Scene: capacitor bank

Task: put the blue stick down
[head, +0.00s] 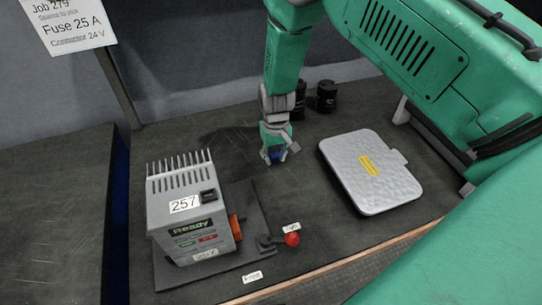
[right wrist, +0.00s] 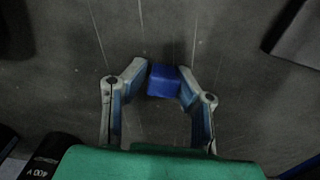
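The blue stick (right wrist: 164,81) shows in the right wrist view as a short blue block, seen end-on, between the two fingertips of my right gripper (right wrist: 163,84). The fingertips meet its two sides, so the gripper looks shut on it. In the head view my right gripper (head: 279,150) points down at the dark bench top behind the grey device. Only a little of the blue stick (head: 277,155) shows there, between the fingers. It is low over the bench; I cannot tell whether it touches. My left gripper is not in view.
A grey finned device (head: 190,215) labelled 257 stands front left on a dark plate, with a red-knobbed lever (head: 291,239). A silver lidded box (head: 370,172) lies to the right. Black cylinders (head: 326,96) stand behind. Bench between device and box is clear.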

